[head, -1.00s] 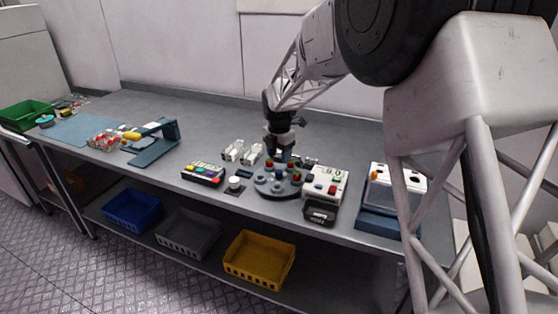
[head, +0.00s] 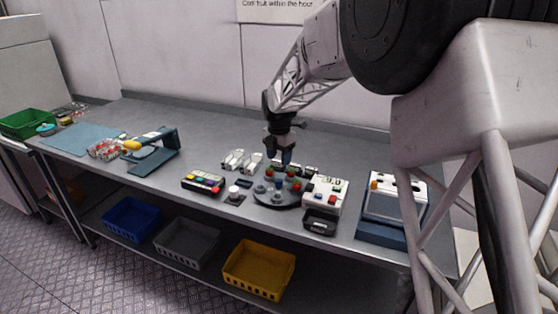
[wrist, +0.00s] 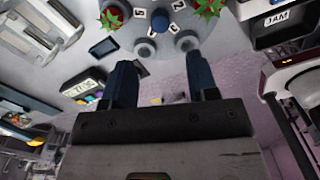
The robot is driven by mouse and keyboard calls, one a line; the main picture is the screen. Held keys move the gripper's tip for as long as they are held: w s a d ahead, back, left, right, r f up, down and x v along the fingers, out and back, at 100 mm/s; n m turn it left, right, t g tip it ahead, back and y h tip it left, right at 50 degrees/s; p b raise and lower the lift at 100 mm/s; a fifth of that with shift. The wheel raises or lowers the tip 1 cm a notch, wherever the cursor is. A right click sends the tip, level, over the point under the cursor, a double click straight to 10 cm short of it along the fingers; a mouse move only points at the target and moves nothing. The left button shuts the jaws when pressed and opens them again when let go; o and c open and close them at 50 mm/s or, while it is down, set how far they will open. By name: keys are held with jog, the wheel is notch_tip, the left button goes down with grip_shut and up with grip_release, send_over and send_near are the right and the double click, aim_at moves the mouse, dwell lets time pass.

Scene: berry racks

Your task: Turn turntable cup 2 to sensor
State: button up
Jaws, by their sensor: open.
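The turntable (head: 270,203) is a round dark grey disc with small cups around a blue hub (wrist: 160,20). It stands on the bench's front middle. In the wrist view, the turntable (wrist: 228,42) fills the top, with number labels; one looks like a 2 (wrist: 178,5). Two red berries with green leaves (wrist: 112,18) (wrist: 208,8) sit on it. Two cups (wrist: 140,48) (wrist: 187,41) on the near rim look empty. My gripper (head: 286,161) is above the turntable, pointing down. In the wrist view my gripper (wrist: 162,82) has its fingers apart with nothing between them.
A white device (head: 326,190) with coloured buttons stands close right of the turntable, a dark box (wrist: 290,28) labelled JAM before it. A blue-based machine (head: 385,232) is further right.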

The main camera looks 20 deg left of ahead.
notch_tip(320, 180, up, 8)
jog(key=shift+r, duration=0.2)
dwell(1.1)
dwell(0.4)
jog(key=s+d+r+m, duration=0.3)
jog(key=s+d+m, duration=0.2)
jog(key=d, duration=0.6)
jog(key=s+d+r+m+t, duration=0.1)
jog(key=s+d+r+m, duration=0.35)
jog(key=d, duration=0.65)
jog(key=s+d+r+m, duration=0.1)
jog(key=s+d+m, duration=0.55)
jog(key=d, duration=0.55)
jog(key=s+d+f+m, duration=0.3)
jog(key=s+d+m, duration=0.5)
jog(key=s, duration=0.4)
jog(key=s+d+f+m+t, duration=0.1)
jog(key=s+d+f+m, duration=0.2)
jog(key=s+d+m, duration=0.5)
jog(key=s+d, duration=0.1)
jog(key=s, duration=0.4)
jog(key=shift+s+d+f+m+t, duration=0.2)
jog(key=shift+s+f+m+t, duration=0.05)
jog(key=shift+f+m+t, duration=0.05)
jog(key=shift+c, duration=0.2)
